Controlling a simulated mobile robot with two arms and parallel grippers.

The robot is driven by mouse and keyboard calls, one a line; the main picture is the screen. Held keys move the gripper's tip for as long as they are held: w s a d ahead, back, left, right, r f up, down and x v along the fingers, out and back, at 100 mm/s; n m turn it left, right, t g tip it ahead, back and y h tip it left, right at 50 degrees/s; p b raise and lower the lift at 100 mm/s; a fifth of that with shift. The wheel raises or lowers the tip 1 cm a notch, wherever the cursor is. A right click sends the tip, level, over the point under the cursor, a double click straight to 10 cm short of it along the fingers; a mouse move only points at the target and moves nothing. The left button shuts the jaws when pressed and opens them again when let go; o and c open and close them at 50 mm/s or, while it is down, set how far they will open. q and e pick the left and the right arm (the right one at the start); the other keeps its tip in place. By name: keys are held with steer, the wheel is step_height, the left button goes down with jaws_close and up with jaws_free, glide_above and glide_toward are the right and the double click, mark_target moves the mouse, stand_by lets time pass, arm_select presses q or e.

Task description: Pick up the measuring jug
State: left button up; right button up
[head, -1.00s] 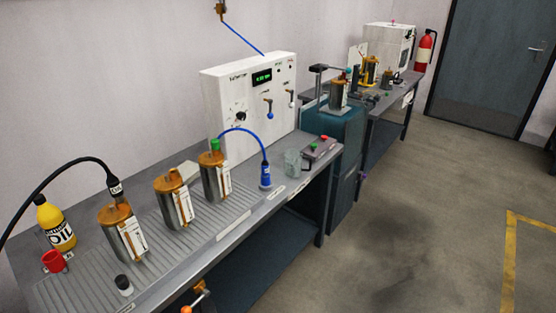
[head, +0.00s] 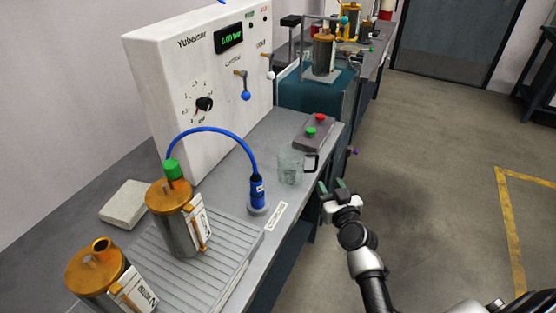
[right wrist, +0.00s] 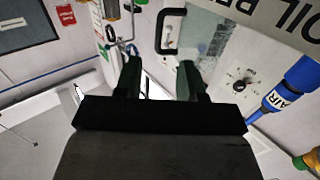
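The measuring jug (head: 290,167) is a clear glass vessel with a dark handle on its right side. It stands upright on the grey bench near the front edge. My right gripper (head: 331,187) is just right of the jug and its handle, beyond the bench edge, with its green-tipped fingers apart and nothing between them. In the right wrist view, the jug (right wrist: 203,45) and its dark handle (right wrist: 169,31) show beyond the open fingers (right wrist: 160,76), and the gripper appears apart from them. My left gripper is not in view.
A blue air connector (head: 257,192) with a curved hose stands left of the jug. A button box (head: 314,133) with red and green buttons lies behind it. A white control panel (head: 200,95) and orange-lidded canisters (head: 178,222) stand on the left. The floor (head: 430,180) at right is open.

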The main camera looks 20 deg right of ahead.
mark_target(317, 165)
steer(key=w, duration=0.3)
steer(key=shift+w+d+r, duration=0.15)
steer(key=shift+w+d, duration=0.15)
steer(key=w, duration=0.6)
steer(key=shift+w+d+f+b, duration=0.2)
steer(key=shift+d+f+b, duration=0.05)
steer(key=shift+d+b, duration=0.15)
jaws_close()
